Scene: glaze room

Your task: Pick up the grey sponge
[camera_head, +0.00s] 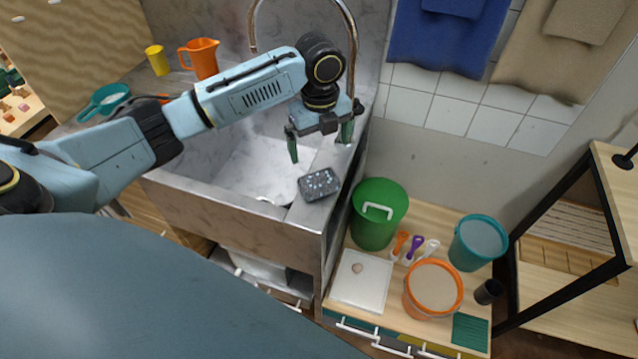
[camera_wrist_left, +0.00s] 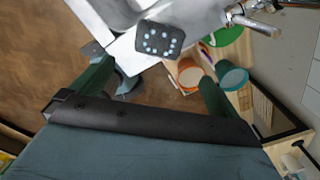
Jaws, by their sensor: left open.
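The grey sponge (camera_head: 319,184) is a dark grey block with pale specks. It lies on the right rim of the stone sink (camera_head: 225,207), near the front corner. It also shows in the left wrist view (camera_wrist_left: 160,39), beyond the fingertips and between their lines. My left gripper (camera_head: 320,150) is above the sponge and slightly behind it, with its green fingers spread apart and nothing between them. The fingers also frame the lower part of the left wrist view (camera_wrist_left: 155,82). The gripper and the sponge look apart. My right gripper is not in view.
A tall tap (camera_head: 352,45) curves up behind the sink. A green bucket (camera_head: 378,229) stands on the lower bench right of the sink. An orange bucket (camera_head: 433,289) and a teal bucket (camera_head: 478,242) stand farther right. An orange jug (camera_head: 201,58) stands behind my arm.

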